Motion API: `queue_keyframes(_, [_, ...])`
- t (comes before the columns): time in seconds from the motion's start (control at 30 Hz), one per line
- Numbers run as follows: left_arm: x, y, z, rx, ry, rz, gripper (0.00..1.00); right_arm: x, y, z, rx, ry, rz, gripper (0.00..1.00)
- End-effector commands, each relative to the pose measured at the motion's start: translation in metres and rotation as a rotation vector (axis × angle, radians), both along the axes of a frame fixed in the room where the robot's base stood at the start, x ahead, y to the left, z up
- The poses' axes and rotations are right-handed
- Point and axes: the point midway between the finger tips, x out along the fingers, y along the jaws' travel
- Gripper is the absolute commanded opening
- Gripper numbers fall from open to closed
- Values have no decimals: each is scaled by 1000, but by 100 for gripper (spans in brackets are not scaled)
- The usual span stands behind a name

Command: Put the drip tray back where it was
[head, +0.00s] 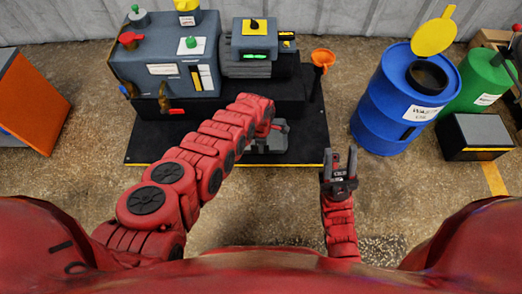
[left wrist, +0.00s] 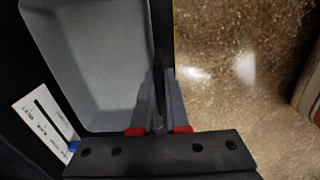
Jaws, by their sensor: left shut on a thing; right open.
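The grey drip tray (head: 268,148) is low on the black platform, near its yellow-edged front, partly hidden by my left arm. In the left wrist view the drip tray (left wrist: 105,60) fills the upper left, shallow and empty. My left gripper (head: 276,127) is shut on the tray's right side; in the left wrist view the left gripper (left wrist: 158,125) closes around that edge. I cannot tell whether the tray touches the platform. My right gripper (head: 340,155) is open and empty, right of the platform's front corner.
The grey machine (head: 168,55) stands on the black platform (head: 145,148), with an orange funnel (head: 322,58) at its right. A blue waste drum (head: 385,110) and a green drum (head: 478,85) stand at the right. An orange panel (head: 30,105) is at the left. The front floor is clear.

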Motion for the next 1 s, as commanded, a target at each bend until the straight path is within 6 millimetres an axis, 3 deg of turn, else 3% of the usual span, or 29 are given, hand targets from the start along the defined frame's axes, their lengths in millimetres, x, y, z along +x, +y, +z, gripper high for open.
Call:
queue_keyframes(0.37, [0, -1, -7, 0, -1, 0, 0, 1, 2, -5, -13, 3, 6, 41])
queue_keyframes(0.4, [0, -1, -6, 0, 0, 0, 16, 1, 3, -5, -15, 4, 6, 41])
queue_keyframes(0.57, [0, 0, -6, 0, 0, 0, 42, 1, 2, -4, -14, 4, 6, 41])
queue_keyframes(0.87, [0, 0, -4, 0, 0, 0, 42, 1, 2, -3, -12, 4, 5, 41])
queue_keyframes(1.0, [0, 0, 10, 0, 0, 0, 42, 0, -1, 9, 8, 3, -4, 41])
